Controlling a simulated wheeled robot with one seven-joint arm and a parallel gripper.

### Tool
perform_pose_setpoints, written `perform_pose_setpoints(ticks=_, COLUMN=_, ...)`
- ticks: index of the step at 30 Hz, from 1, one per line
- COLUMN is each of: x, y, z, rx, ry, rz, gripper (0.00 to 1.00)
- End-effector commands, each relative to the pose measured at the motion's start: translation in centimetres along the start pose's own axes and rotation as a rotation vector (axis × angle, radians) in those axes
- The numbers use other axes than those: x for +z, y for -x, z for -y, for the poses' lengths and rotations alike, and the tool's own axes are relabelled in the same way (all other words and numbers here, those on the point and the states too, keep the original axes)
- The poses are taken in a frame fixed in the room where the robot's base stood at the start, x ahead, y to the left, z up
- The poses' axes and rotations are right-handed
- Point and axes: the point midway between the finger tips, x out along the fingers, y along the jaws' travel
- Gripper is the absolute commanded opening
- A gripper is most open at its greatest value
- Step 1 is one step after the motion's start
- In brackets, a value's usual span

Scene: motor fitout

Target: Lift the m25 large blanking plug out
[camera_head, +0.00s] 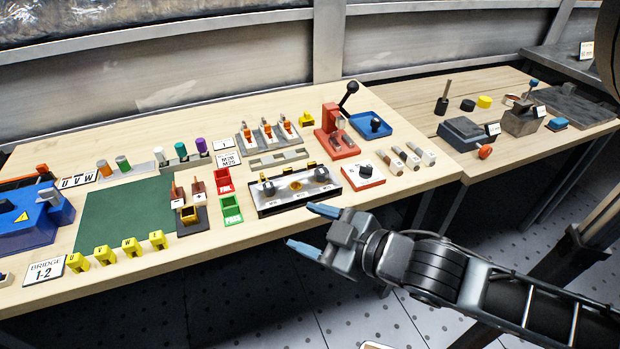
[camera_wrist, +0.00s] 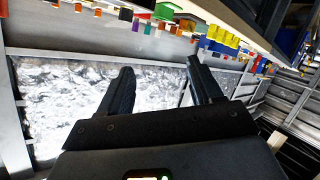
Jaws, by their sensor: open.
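A metal housing (camera_head: 295,205) lies near the front edge of the bench. A dark round plug (camera_head: 268,187) sits in its left part, another dark round plug (camera_head: 321,174) in its right part, and an orange-yellow piece (camera_head: 296,185) between them. I cannot tell which is the M25 large blanking plug, as the labels are too small to read. My gripper (camera_head: 313,230) is open and empty, with blue fingertips, just in front of the housing and apart from it. In the wrist view, my gripper (camera_wrist: 160,68) shows nothing between its dark fingers.
A card marked M20 M25 (camera_head: 228,160) stands behind the red bin (camera_head: 224,182) and green PASS bin (camera_head: 231,211), left of the housing. A red press (camera_head: 335,135) stands behind. The green mat (camera_head: 125,215) is partly clear.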

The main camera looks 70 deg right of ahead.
Motion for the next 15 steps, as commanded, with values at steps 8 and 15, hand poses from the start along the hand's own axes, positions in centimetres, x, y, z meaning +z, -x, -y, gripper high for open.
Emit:
perform_pose_setpoints(ticks=8, x=-0.5, y=-8.2, z=-12.0, rx=0.352, ry=0.034, rz=0.126, gripper=0.65)
perform_pose_setpoints(ticks=15, x=-0.5, y=-10.3, z=-22.4, rx=0.665, ry=-0.100, rz=0.284, gripper=0.65)
